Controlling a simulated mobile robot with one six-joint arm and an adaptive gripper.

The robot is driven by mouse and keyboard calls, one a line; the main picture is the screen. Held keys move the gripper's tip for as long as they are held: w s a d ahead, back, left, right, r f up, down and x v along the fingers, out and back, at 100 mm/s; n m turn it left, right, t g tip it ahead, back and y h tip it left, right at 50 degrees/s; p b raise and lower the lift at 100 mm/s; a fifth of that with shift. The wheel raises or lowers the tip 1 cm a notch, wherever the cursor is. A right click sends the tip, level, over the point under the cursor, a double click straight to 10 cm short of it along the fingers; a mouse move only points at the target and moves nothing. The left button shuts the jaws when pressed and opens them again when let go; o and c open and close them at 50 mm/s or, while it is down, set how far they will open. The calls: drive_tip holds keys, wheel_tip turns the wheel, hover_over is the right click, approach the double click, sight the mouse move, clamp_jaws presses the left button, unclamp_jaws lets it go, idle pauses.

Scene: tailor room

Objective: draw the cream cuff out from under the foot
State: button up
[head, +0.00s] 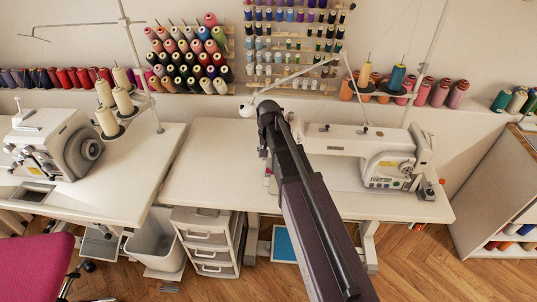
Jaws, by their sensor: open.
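The white sewing machine (345,140) stands on the right-hand table (210,165), its body running to the right behind my arm. My arm reaches up from the bottom of the head view and crosses in front of the machine's left end. The needle area and the foot are hidden behind the arm. I cannot make out the cream cuff. My gripper cannot be made out either; the far end of the arm is hidden behind its own links. A small pinkish patch shows at the arm's left edge, too small to identify.
Another machine (55,145) stands on the left table (120,185), with cream thread cones (105,120) beside it. Thread racks (190,60) line the wall behind. A drawer unit (207,245) and a white bin (155,245) stand below. The right table's left part is clear.

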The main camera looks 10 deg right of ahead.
sight(269, 169)
drive_tip(key=shift+f+b, duration=3.5)
drive_tip(key=shift+f, duration=0.3)
drive_tip(key=shift+c, duration=0.2)
clamp_jaws()
